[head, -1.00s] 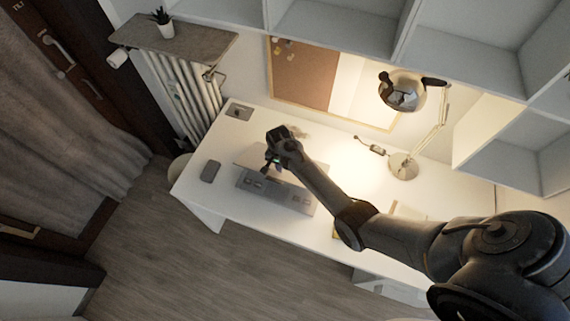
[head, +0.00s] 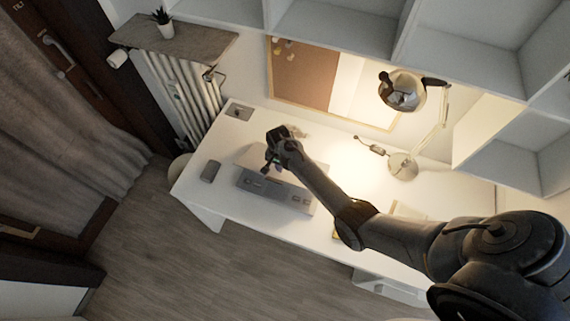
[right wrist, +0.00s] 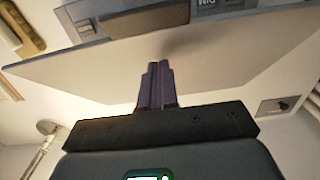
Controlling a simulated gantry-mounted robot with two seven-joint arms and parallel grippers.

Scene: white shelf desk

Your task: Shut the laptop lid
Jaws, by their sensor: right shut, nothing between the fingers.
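The laptop lies on the white desk, with its grey base (head: 284,194) toward the front edge. Its pale lid (head: 248,156) stands raised at the back of the base, partly hidden behind my right gripper. In the right wrist view, the lid (right wrist: 215,62) is a wide pale panel, with a strip of the base (right wrist: 225,12) above it. My right gripper (head: 267,169) is shut and empty, at the lid; its fingers (right wrist: 155,68) overlap the panel in the wrist view. I cannot tell whether they touch it. My left gripper is not in view.
A dark phone-like object (head: 210,171) lies left of the laptop. A desk lamp (head: 402,165) stands at the back right, near a small cabled item (head: 371,145). White shelves (head: 330,22) hang above the desk. My right arm crosses the desk's right side.

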